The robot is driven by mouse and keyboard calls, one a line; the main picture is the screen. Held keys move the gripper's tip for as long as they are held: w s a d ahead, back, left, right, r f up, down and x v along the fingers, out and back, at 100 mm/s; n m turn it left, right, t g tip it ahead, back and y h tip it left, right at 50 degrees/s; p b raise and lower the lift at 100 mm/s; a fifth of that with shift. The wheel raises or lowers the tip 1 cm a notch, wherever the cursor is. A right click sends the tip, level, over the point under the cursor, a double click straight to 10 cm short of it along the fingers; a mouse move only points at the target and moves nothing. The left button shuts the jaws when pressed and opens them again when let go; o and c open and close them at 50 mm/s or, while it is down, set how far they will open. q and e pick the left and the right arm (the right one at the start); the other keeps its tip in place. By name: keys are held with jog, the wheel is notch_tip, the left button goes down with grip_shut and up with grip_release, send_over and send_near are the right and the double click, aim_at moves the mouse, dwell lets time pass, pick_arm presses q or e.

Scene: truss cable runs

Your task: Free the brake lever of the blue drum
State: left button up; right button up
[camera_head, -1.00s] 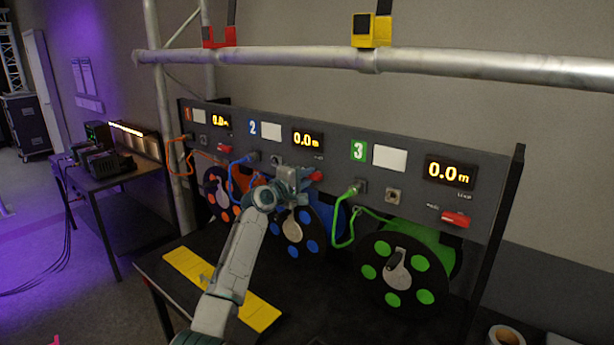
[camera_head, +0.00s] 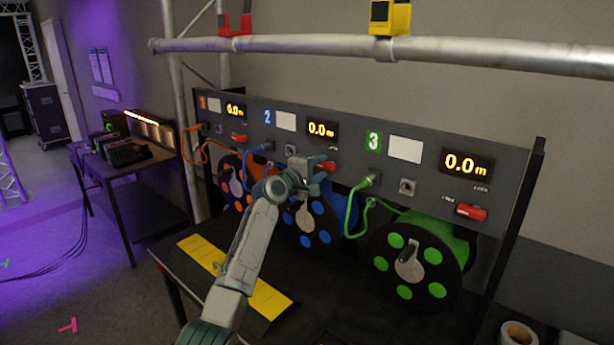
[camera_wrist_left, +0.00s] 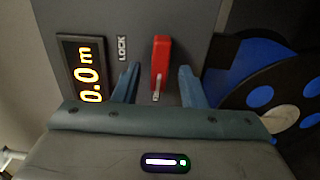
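The blue drum (camera_head: 322,222) sits below the section of the panel marked 2; it also shows at the right of the left wrist view (camera_wrist_left: 262,96). Its brake lever is the red lever (camera_wrist_left: 161,56) beside the word LOCK. In the head view the red lever (camera_head: 327,166) shows partly behind my left gripper (camera_head: 318,165). In the left wrist view my left gripper (camera_wrist_left: 159,88) is open, with one finger on each side of the lever. I cannot tell whether either finger touches it. My right gripper is not in view.
The panel (camera_head: 440,202) also carries an orange drum (camera_head: 231,183) at left and a green drum (camera_head: 418,262) at right, each with a red lever. A yellow strip (camera_head: 262,297) lies on the dark table under my left arm. A metal truss tube (camera_head: 300,44) crosses above.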

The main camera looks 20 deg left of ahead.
pick_arm(q)
jog(key=b+v, duration=0.3)
jog(key=v, duration=0.7)
jog(key=shift+b, duration=0.3)
